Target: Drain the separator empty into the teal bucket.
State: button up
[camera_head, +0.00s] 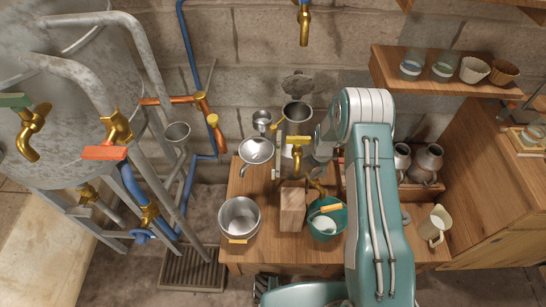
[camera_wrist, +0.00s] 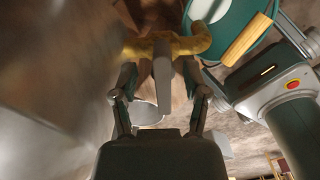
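The separator (camera_head: 297,114) appears to be the steel vessel at the back of the wooden table, partly hidden by my arm. A brass tap (camera_head: 317,187) shows low down, beside the teal bucket (camera_head: 341,220). The bucket has a yellow grip on its handle and something pale inside. In the wrist view, the teal bucket (camera_wrist: 227,12) is at the upper right, near the brass tap (camera_wrist: 185,45). My gripper (camera_wrist: 160,75) is open, with one finger on each side of the tap's grey lever (camera_wrist: 162,88). Gaps show between lever and fingers. The head view mostly hides my gripper.
A steel pot (camera_head: 239,216) stands left of a wooden block (camera_head: 292,207) on the table. A funnel-like bowl (camera_head: 256,151) sits behind it. A cream jug (camera_head: 436,226) and grey jugs (camera_head: 428,160) are right of my arm. A large still (camera_head: 75,80) with pipes fills the left.

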notch_tip(320, 180, up, 12)
notch_tip(320, 180, up, 14)
jog(key=m+t, duration=0.1)
jog(key=m, duration=0.5)
send_over(318, 169)
jog(key=s, duration=0.3)
jog(key=s+r+m+t, duration=0.2)
jog(key=s+r+m, duration=0.5)
jog(key=r, duration=0.5)
jog(key=s+r+m+t, duration=0.1)
jog(key=s+r+m, duration=0.1)
jog(key=s+m, duration=0.2)
jog(key=s+r+m, duration=0.3)
jog(key=s+m, duration=0.1)
jog(key=s, duration=0.7)
jog(key=s+r+m+t, duration=0.1)
jog(key=s+r+m, duration=0.1)
jog(key=s+m, duration=0.2)
jog(key=s, duration=0.3)
jog(key=shift+s+r+t, duration=0.15)
jog(key=shift+r+t, duration=0.15)
jog(key=shift+r, duration=0.1)
jog(key=shift+d, duration=0.1)
jog(key=shift+c, duration=0.3)
